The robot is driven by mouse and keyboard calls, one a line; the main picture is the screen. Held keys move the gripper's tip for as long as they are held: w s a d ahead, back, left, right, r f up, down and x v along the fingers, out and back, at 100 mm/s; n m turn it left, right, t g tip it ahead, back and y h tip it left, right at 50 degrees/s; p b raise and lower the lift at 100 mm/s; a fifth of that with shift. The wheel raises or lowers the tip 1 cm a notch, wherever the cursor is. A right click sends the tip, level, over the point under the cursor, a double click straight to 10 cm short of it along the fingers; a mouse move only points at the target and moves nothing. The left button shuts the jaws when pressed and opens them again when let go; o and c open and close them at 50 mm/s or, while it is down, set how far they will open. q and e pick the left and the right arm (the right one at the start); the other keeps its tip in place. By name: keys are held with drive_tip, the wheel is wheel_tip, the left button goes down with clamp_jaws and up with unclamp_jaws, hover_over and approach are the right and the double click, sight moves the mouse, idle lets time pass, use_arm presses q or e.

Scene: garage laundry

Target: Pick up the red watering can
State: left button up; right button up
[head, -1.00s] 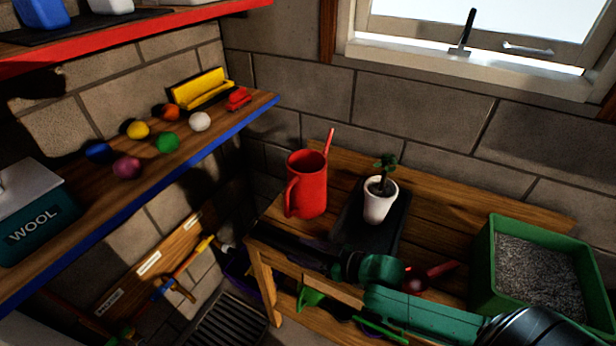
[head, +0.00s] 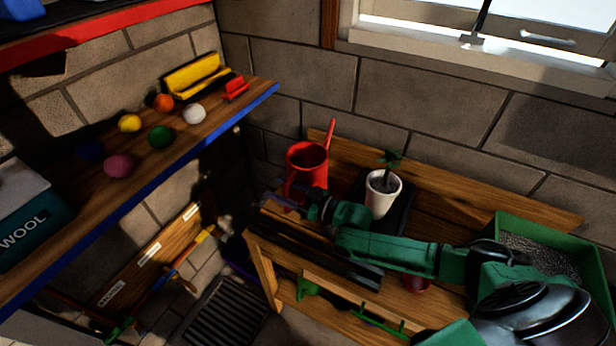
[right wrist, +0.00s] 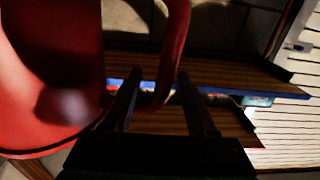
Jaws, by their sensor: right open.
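The red watering can (head: 305,165) stands upright on the wooden bench, near its left end, with its spout rising at the right. In the right wrist view the can's red body (right wrist: 50,80) fills the left side, and its curved handle (right wrist: 176,50) comes down between the fingers. My right gripper (right wrist: 159,76) is open, with one finger on each side of the handle; I cannot tell whether either touches it. In the head view my right arm reaches in from the right, and its gripper is at the can's lower front, partly hiding it. My left gripper is not in view.
A white potted plant (head: 382,193) stands on a dark tray just right of the can, behind my right arm. A green litter box (head: 590,240) is at the bench's right end. A wooden shelf (head: 215,115) with coloured balls is at the left.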

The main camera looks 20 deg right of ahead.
drive_tip(key=shift+x, duration=0.9)
drive_tip(key=shift+s+d, duration=0.1)
drive_tip(key=shift+s, duration=0.05)
clamp_jaws()
idle(0.4)
drive_tip(key=shift+r, duration=0.15)
